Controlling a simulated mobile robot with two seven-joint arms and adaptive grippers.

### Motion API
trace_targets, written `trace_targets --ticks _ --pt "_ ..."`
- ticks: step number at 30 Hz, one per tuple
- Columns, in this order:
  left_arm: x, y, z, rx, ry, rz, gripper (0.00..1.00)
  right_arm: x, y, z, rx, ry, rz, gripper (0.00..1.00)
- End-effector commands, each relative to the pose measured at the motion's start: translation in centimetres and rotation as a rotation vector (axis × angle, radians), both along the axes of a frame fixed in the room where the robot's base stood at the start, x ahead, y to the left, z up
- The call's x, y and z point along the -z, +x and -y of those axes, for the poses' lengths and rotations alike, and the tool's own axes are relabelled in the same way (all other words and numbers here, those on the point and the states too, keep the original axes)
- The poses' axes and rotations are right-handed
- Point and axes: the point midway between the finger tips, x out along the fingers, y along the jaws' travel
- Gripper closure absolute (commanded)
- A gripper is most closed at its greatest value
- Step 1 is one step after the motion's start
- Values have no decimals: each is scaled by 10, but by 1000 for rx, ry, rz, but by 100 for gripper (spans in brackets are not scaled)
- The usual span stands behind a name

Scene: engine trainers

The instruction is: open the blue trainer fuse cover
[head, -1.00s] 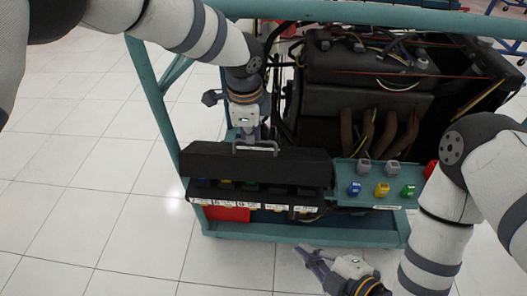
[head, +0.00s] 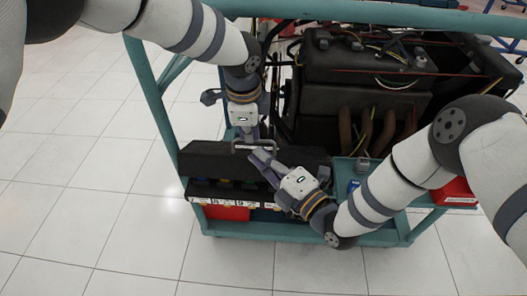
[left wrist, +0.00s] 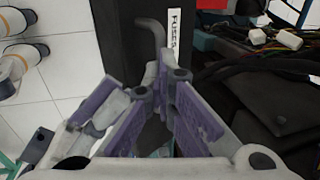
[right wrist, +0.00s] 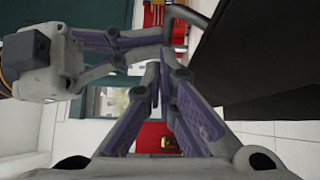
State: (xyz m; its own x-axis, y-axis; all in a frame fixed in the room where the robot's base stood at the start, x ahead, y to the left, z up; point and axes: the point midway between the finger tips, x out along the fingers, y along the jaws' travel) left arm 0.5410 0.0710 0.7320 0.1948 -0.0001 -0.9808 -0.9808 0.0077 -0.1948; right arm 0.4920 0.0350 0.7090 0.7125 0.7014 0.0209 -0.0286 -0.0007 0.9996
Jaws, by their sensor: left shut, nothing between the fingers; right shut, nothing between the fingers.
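The blue trainer's frame (head: 150,92) is teal. Its fuse cover (head: 208,160) is a long black lid at the front left, with a metal handle (head: 240,144) on top; coloured parts show below its front edge. I cannot tell whether it is raised. In the left wrist view the cover (left wrist: 125,40) bears a FUSES label. My left gripper (head: 250,138) is shut and empty at the handle, which also shows in the left wrist view (left wrist: 152,38). My right gripper (head: 262,163) is shut and empty over the cover, just right of the left fingers; contact is unclear.
The black engine (head: 370,85) fills the frame behind the cover. A red box (head: 455,192) is at the right, and a red part (head: 226,212) sits below the cover. A blue relay (head: 353,186) is partly hidden by my right arm. Tiled floor at left is clear.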

Motion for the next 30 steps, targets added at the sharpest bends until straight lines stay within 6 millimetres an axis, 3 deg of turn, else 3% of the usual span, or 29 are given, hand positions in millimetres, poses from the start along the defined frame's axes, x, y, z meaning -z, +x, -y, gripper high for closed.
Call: trace_targets --ticks 1,27,28,30 --pt "9 -4 -1 1 3 -14 100 3 5 0 0 1 -2 100" --pt "8 -5 0 1 2 -17 100 -3 31 1 2 1 -1 100" --pt "8 -5 0 2 2 -16 99 -3 31 1 2 1 -1 100" --pt "7 -4 0 2 1 -15 84 -3 31 1 2 1 -1 100"
